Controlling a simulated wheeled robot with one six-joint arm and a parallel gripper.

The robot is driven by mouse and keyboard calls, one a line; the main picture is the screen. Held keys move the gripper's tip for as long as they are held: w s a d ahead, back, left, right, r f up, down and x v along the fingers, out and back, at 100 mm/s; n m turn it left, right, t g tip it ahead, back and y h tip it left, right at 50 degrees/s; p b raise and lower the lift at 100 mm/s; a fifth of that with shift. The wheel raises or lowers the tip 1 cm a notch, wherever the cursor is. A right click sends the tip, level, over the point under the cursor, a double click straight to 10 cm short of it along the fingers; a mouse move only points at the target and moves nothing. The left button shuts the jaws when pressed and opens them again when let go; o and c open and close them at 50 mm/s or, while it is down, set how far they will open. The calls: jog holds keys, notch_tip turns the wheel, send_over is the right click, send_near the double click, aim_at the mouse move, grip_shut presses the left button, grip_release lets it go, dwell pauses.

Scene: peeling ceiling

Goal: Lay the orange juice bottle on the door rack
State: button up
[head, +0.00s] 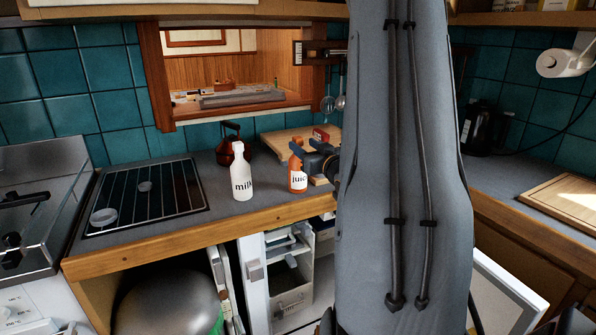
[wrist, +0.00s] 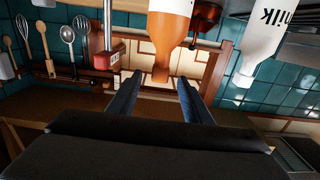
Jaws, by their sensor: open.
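The orange juice bottle (head: 297,179) stands upright on the grey counter near its front edge, with a white "juice" label. My gripper (head: 306,158) is at the bottle's upper right side in the head view. In the wrist view, which is upside down, the orange bottle (wrist: 171,28) has its neck between the two fingers of my open gripper (wrist: 158,80); I cannot tell whether they touch it. Below the counter an open white fridge (head: 291,250) shows shelves and a drawer. A white panel (head: 507,290) at the lower right may be its door; its rack is not visible.
A white milk bottle (head: 241,180) stands left of the juice. A dark red kettle (head: 228,140) and wooden board (head: 290,140) are behind. A stovetop (head: 150,195) lies left. My arm hides the middle right.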

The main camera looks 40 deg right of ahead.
aim_at(300, 142)
jog(key=shift+p+x, duration=1.15)
jog(key=shift+x, duration=1.45)
grip_shut()
